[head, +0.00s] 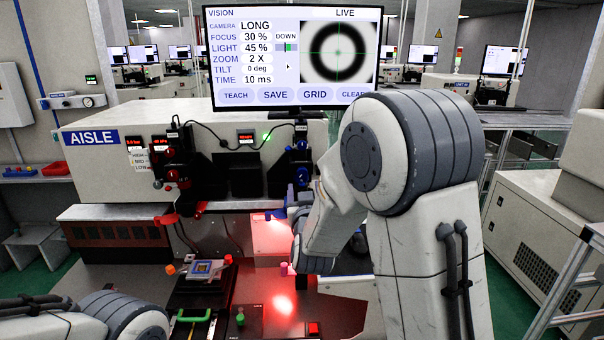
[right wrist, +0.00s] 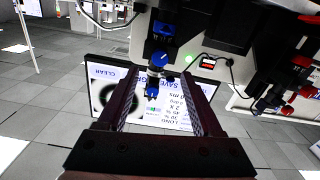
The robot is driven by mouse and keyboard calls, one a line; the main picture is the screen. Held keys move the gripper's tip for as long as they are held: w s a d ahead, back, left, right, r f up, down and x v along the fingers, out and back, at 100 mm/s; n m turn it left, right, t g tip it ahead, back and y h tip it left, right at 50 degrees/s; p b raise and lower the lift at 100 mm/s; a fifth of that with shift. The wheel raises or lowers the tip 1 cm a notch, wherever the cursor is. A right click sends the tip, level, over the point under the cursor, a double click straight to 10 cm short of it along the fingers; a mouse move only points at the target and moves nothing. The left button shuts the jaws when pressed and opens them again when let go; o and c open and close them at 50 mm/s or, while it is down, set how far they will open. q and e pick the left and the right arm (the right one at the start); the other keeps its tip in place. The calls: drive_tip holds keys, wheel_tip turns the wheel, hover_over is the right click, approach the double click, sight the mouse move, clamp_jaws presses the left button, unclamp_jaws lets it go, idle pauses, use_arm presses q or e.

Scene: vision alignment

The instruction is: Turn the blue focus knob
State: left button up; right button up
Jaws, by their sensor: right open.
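The camera unit with blue parts (head: 302,173) hangs on the right of the machine's front, below the monitor. In the right wrist view a round blue knob (right wrist: 163,29) shows at its top, with more blue parts (right wrist: 154,75) below; I cannot tell which one is the focus knob. My right gripper (right wrist: 160,72) is open, and the lower blue parts appear between its fingers; contact cannot be made out. In the head view my right arm hides most of this gripper. My left gripper is out of view. The monitor (head: 250,85) reads LONG, focus 30 %, with a dark ring.
A second camera unit with red knobs (head: 171,176) hangs to the left. Below are a stage with a small blue-edged part (head: 203,270), a green handle (head: 193,315) and several small coloured knobs. Red light falls on the plate (head: 285,290). The machine body (head: 120,185) stands behind.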

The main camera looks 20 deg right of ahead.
sight(302, 174)
drive_tip(key=p+x, duration=0.2)
drive_tip(key=x, duration=0.6)
drive_tip(key=shift+w, duration=0.1)
clamp_jaws()
